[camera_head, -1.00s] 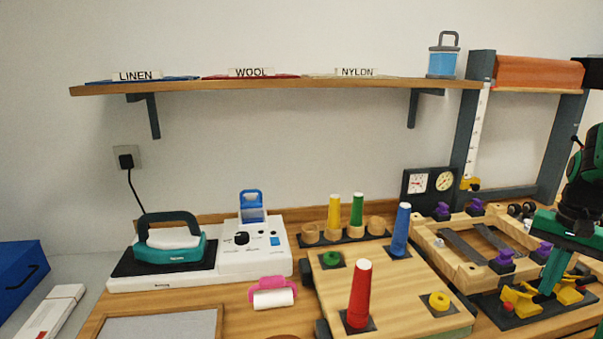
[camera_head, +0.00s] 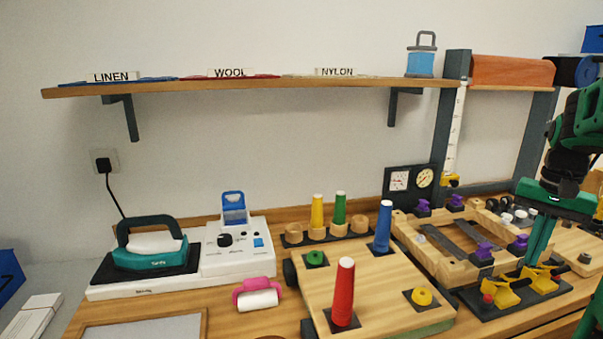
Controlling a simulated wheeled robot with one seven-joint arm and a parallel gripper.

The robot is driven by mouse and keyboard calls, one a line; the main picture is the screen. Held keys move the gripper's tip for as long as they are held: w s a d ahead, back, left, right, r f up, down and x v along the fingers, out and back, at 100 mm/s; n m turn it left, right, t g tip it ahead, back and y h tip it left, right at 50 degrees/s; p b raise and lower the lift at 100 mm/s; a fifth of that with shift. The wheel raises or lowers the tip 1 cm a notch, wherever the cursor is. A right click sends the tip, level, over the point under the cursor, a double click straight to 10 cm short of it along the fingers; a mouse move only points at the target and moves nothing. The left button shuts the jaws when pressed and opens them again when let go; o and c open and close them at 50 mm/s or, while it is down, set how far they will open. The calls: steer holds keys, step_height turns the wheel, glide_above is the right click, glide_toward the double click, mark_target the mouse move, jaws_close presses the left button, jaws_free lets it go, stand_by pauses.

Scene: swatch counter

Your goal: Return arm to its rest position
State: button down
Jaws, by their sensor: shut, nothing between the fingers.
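My arm enters at the right edge of the head view, with its green and black links above the right end of the counter. My gripper (camera_head: 538,264) points down, its two green fingers close together, shut and empty. Its tips are over or just behind the yellow clips on a dark plate (camera_head: 522,300). Whether they touch the clips I cannot tell.
A wooden frame with purple knobs (camera_head: 450,245) lies left of my gripper. A board with red (camera_head: 343,292) and blue (camera_head: 383,227) cones stands further left. A teal iron (camera_head: 150,247) is far left. A shelf (camera_head: 250,86) runs along the wall, and a dark rack (camera_head: 452,125) stands behind.

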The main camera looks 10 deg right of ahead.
steer(key=s+a+f+n, duration=0.2)
steer(key=s+a+f, duration=0.1)
steer(key=s+a, duration=0.4)
steer(key=s+a+f+n, duration=0.2)
steer(key=s+a, duration=0.4)
steer(key=a, duration=0.3)
steer(key=shift+s+a+f+n, duration=0.3)
steer(key=shift+s+a+f, duration=0.1)
steer(key=shift+f, duration=0.4)
steer(key=c, duration=1.8)
jaws_free()
steer(key=shift+w+f, duration=0.1)
steer(key=shift+w, duration=0.15)
steer(key=o, duration=0.4)
steer(key=shift+w+f, duration=0.2)
steer(key=shift+w, duration=0.2)
steer(key=c, duration=0.4)
steer(key=shift+o, duration=0.2)
steer(key=shift+s+d, duration=0.1)
steer(key=shift+d, duration=0.1)
